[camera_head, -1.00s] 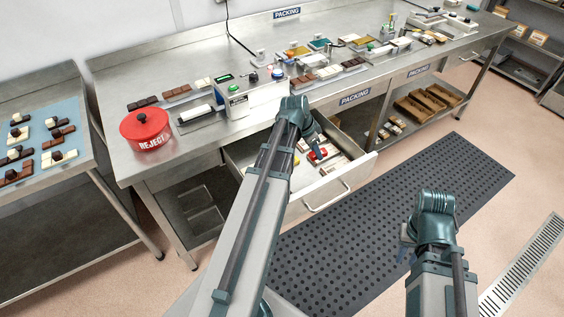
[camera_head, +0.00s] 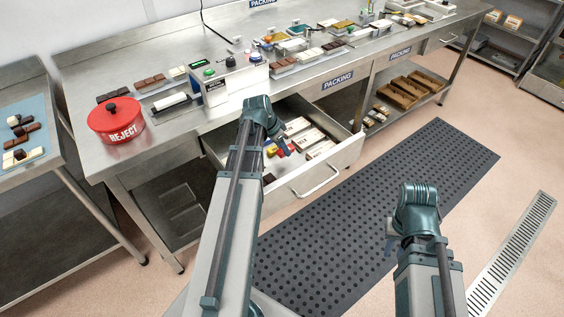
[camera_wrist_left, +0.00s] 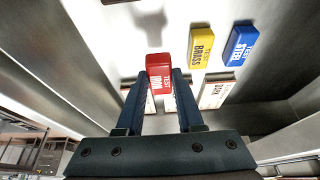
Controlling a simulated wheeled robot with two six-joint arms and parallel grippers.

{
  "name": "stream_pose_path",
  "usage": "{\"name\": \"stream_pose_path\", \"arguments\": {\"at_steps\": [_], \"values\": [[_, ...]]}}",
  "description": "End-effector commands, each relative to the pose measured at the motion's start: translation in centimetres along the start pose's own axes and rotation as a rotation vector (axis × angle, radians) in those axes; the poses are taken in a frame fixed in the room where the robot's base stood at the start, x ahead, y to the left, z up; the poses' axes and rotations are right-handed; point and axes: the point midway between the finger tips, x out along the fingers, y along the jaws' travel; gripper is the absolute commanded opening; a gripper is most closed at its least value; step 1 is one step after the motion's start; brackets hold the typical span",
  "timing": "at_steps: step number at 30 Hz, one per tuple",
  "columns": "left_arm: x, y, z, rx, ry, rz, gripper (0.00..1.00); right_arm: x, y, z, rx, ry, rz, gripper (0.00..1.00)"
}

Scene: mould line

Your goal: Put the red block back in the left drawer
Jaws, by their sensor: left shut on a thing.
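The red block (camera_wrist_left: 159,72), lettered TEST IRON, is between the fingertips of my left gripper in the left wrist view. My left gripper (camera_wrist_left: 160,84) is shut on it. In the head view my left gripper (camera_head: 280,146) is over the open left drawer (camera_head: 333,164), and its arm hides part of the inside. A soft shadow lies on the drawer floor ahead of the block; the exact gap below is unclear. A yellow block (camera_wrist_left: 202,45) and a blue block (camera_wrist_left: 240,45) lie to the right. My right gripper (camera_head: 392,245) hangs over the mat, its jaws mostly hidden.
White printed boxes (camera_head: 305,138) lie in the drawer. The steel bench (camera_head: 150,92) above holds a red REJECT tin (camera_head: 117,121), a white machine (camera_head: 235,83) and chocolate bars. A black mat (camera_head: 360,215) covers the floor in front.

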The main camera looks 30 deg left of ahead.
Motion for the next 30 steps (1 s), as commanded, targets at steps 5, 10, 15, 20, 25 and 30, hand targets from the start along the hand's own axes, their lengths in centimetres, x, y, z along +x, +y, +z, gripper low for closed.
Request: {"name": "stream_pose_path", "arguments": {"at_steps": [5,10,15,20,25,30], "values": [[0.3,0.0,0.1,0.000,0.000,0.000,0.00,0.4,0.0,0.0,0.000,0.000,0.000,0.27],[1.6,0.0,0.7,0.000,0.000,0.000,0.00,1.7,-0.2,-0.1,0.000,0.000,0.000,0.27],[3.6,0.0,1.5,0.000,0.000,0.000,0.00,3.9,-0.4,-0.2,-0.001,0.000,0.000,0.27],[3.8,0.0,1.6,0.000,0.000,0.000,0.00,4.1,-0.4,-0.2,-0.001,0.000,0.000,0.27],[3.7,0.0,1.5,0.000,0.000,0.000,0.00,4.0,-0.4,-0.2,-0.001,0.000,0.000,0.27],[4.1,0.0,1.7,0.000,0.000,0.000,0.38,4.4,-0.4,-0.3,-0.001,0.000,0.000,0.27]]}}
